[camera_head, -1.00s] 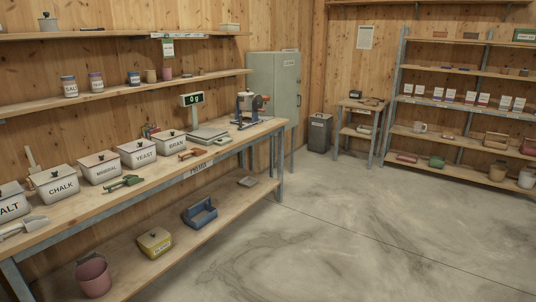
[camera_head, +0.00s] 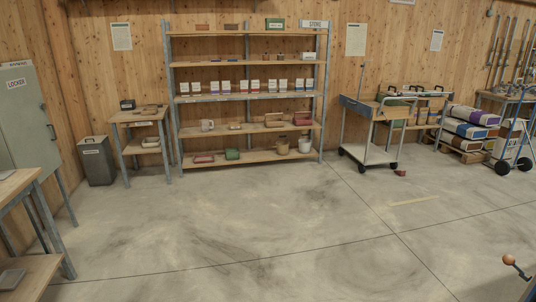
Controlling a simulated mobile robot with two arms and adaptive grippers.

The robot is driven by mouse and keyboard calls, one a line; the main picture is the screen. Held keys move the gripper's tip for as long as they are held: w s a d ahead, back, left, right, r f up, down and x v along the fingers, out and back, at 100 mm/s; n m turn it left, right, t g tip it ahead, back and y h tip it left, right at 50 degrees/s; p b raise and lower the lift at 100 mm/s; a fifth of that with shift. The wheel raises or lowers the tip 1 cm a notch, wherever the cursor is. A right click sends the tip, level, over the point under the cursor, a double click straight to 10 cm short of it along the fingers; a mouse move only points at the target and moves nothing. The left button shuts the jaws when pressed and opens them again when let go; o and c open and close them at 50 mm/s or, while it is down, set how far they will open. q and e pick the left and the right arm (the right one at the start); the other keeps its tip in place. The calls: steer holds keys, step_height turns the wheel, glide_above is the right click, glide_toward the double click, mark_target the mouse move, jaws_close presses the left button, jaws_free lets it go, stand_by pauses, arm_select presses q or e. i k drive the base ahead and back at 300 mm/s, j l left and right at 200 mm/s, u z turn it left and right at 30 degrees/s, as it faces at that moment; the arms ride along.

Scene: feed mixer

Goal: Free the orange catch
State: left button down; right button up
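An orange ball-shaped knob (camera_head: 508,260) on a short dark lever shows at the lower right edge. It sits by a dark blue edge (camera_head: 530,291) that is mostly cut off by the frame. I cannot tell whether this knob is the orange catch or whether it is fastened. No other orange catch is clear in this view. Neither of my grippers is in view.
Open concrete floor (camera_head: 250,225) fills the middle. A bench (camera_head: 22,185) and locker (camera_head: 25,125) stand left, with a grey bin (camera_head: 96,162). A storage shelf (camera_head: 248,108) stands at the back. A wheeled cart (camera_head: 368,155), stacked sacks (camera_head: 468,130) and a blue hand truck (camera_head: 515,140) stand right.

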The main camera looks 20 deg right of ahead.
mark_target(508, 259)
steer(key=i+z, duration=0.3)
steer(key=i, duration=0.2)
steer(key=i+z, duration=0.3)
steer(key=i, duration=0.2)
steer(key=i+j+z, duration=0.3)
steer(key=i, duration=0.15)
steer(key=i+z, duration=0.15)
steer(key=z, duration=0.35)
steer(key=i+z, duration=0.15)
steer(key=z, duration=0.35)
steer(key=i+j+z, duration=0.1)
steer(key=z, duration=0.35)
steer(key=i+j+z, duration=0.15)
steer(key=z, duration=0.35)
steer(key=i+z, duration=0.15)
steer(key=z, duration=0.25)
steer(key=i+j+z, duration=0.15)
steer(key=z, duration=0.25)
steer(key=i+j+z, duration=0.15)
steer(key=z, duration=0.2)
steer(key=i+j+z, duration=0.1)
steer(key=j+z, duration=0.15)
steer(key=z, duration=0.15)
